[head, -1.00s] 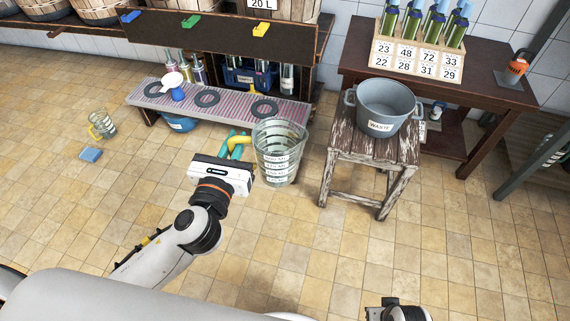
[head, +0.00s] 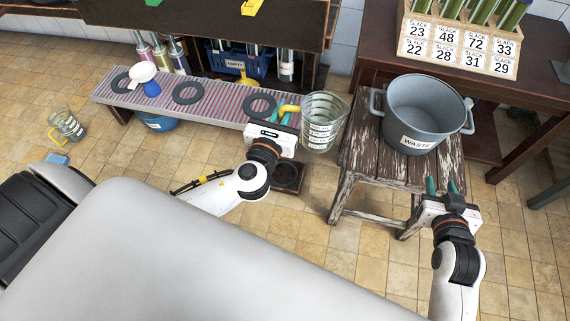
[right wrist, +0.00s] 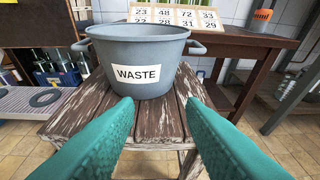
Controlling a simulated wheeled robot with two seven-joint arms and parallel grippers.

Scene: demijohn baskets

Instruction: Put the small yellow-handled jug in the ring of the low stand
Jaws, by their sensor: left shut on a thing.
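A small clear jug with a yellow handle (head: 68,124) stands on the floor at the far left, apart from both grippers. A larger clear jug with dark bands (head: 322,122) also has a yellow handle. My left gripper (head: 282,119) is shut on that handle, with the jug to its right. A low dark stand with a round ring (head: 288,178) is on the floor just below my left gripper, partly hidden by my arm; its ring looks empty. My right gripper (head: 442,187) is open and empty in front of the wooden stool; its green fingers (right wrist: 160,125) are wide apart.
A striped bench (head: 222,106) carries black rings and a white-and-blue funnel (head: 145,80). A grey WASTE pot (head: 418,112) stands on the worn stool (head: 375,150). A blue sponge (head: 57,159) lies near the small jug. Open tiled floor lies between the sponge and the bench.

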